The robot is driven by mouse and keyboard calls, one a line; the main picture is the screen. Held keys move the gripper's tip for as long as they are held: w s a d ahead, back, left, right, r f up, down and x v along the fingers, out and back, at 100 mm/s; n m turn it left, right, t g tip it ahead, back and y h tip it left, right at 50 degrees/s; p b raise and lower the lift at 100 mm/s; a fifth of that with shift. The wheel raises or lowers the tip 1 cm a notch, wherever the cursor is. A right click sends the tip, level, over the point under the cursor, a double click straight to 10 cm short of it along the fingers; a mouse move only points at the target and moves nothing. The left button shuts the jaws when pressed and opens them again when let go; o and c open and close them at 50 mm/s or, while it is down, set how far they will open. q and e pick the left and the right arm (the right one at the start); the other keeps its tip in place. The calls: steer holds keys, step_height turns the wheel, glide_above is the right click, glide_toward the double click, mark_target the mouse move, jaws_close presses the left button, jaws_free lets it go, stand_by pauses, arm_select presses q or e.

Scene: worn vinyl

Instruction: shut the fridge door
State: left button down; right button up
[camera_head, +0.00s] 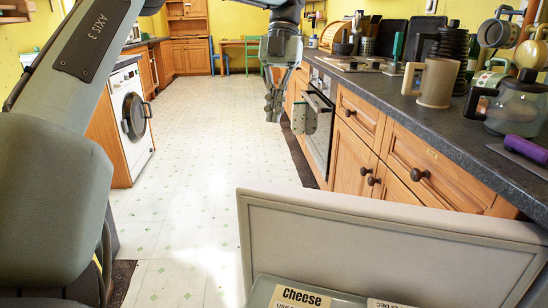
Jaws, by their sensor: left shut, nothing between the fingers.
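The fridge door (388,245) is the pale grey panel with a raised border at the lower right. Its face with the border is towards me, and it stands out into the aisle from the right-hand side. The fridge body is not in view, so how far the door is open cannot be told. My left gripper (273,108) hangs fingers down at the upper middle, at the end of the arm that arches over from the left. It is shut and empty, beyond the door and apart from it in the picture. My right gripper is out of view.
A container labelled Cheese (303,297) is on the near side of the door. Wooden drawers (420,165), an oven (318,135) and a crowded dark worktop (440,120) line the right. A washing machine (133,120) stands left. The pale floor (205,180) between is clear.

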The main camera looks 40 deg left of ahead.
arm_select(q)
steer(key=s+d+f, duration=0.3)
steer(key=s+f, duration=0.4)
steer(key=f, duration=0.2)
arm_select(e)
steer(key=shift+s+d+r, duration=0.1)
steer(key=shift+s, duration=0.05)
arm_select(q)
steer(key=shift+s+d, duration=0.15)
